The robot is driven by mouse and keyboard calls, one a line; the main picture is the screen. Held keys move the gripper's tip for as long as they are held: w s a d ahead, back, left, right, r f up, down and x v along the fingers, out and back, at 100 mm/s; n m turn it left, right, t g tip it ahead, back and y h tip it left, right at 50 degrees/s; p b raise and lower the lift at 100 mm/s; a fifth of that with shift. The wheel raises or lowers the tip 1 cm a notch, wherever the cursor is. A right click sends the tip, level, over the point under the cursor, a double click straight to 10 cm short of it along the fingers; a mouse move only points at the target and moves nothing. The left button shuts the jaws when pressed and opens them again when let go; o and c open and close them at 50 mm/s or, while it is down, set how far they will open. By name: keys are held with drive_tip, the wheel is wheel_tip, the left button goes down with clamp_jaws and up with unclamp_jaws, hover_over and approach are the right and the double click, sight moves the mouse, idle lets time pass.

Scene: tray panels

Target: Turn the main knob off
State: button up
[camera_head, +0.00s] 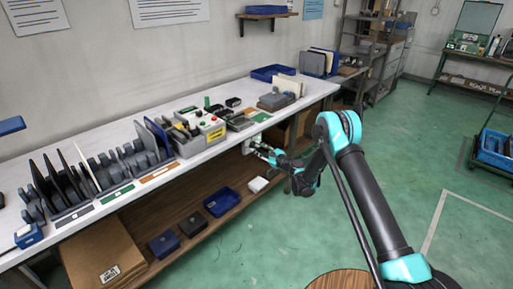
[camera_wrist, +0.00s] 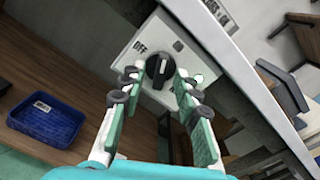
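The main knob (camera_wrist: 158,68) is a black rotary knob on a white panel (camera_wrist: 140,40) fixed at the bench's front edge, with the word OFF printed on it. In the wrist view the panel appears tilted. My gripper (camera_wrist: 152,88) is open, with one finger on each side of the knob and a gap visible around it. I cannot tell whether either fingertip touches it. In the head view my gripper (camera_head: 258,148) is at the bench front by the white panel (camera_head: 248,146), and the knob is too small to make out.
The white workbench (camera_head: 110,207) carries dark upright panels in racks, and a grey box (camera_head: 200,143) with coloured buttons. A blue tray (camera_wrist: 45,122) lies on the wooden shelf (camera_wrist: 50,65) below. The green floor (camera_head: 300,235) in front is clear.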

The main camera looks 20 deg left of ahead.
clamp_jaws()
drive_tip(key=shift+n, duration=0.3)
drive_tip(key=n, duration=1.1)
idle(0.5)
drive_tip(key=shift+n, duration=0.4)
unclamp_jaws()
